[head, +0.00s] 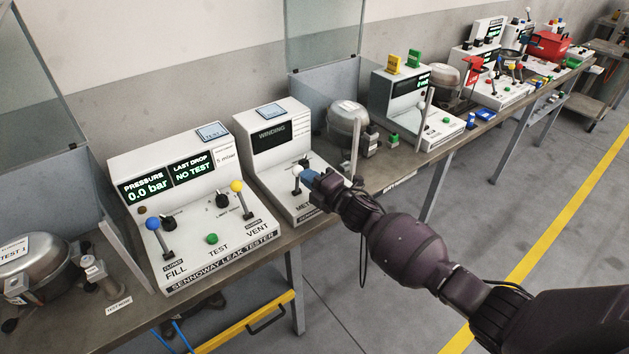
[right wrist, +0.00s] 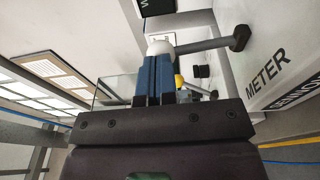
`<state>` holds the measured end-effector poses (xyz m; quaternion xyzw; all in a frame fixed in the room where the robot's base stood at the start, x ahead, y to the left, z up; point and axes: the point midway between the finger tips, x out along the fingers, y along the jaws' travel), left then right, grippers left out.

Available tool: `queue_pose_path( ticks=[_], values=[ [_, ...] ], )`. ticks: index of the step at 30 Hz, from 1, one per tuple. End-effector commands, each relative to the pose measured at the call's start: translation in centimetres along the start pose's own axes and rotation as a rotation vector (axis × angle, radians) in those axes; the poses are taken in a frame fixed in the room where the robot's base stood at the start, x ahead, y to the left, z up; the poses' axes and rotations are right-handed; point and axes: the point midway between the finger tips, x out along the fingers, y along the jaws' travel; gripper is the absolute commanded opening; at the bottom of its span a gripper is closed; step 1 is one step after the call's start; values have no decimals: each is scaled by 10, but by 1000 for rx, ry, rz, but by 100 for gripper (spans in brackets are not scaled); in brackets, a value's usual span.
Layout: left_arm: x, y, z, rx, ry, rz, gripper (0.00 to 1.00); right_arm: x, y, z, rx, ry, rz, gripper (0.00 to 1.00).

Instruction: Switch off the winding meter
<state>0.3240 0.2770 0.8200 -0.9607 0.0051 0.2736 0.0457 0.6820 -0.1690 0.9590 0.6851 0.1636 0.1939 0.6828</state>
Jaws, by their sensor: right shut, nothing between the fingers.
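The winding meter (head: 272,118) is a white sloped console between the leak tester and a metal compressor. Its screen (head: 271,134) is dark, with only the grey word WINDING readable. A lever with a white ball knob (head: 298,170) stands on its lower deck. In the right wrist view the white knob (right wrist: 160,47) is just beyond my fingertips, its rod running right to a dark base. My right gripper (head: 309,177) has blue fingers, shut and empty, close against the knob; I cannot tell whether they touch. My left gripper is not in view.
The leak tester (head: 190,205), with lit screens and blue and yellow knobs, stands left of the meter. A metal compressor (head: 347,118) and another tester (head: 400,97) stand to the right. The floor (head: 335,290) in front of the bench is open.

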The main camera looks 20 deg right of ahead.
Motion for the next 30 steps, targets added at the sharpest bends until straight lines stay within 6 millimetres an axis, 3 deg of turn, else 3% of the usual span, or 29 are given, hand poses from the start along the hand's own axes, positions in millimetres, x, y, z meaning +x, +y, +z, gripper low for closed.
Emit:
queue_pose_path(
  ticks=[3, 8, 21, 30],
  values=[
    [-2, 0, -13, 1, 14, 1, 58, 7, 5, 1, 2, -1, 1, 0],
    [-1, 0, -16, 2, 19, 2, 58, 17, 6, 2, 0, 1, 2, 0],
    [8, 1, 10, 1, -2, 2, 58, 49, 8, 8, 1, 1, 3, 0],
    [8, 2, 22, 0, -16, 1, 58, 60, 8, 10, 0, 1, 2, 0]
  ],
)
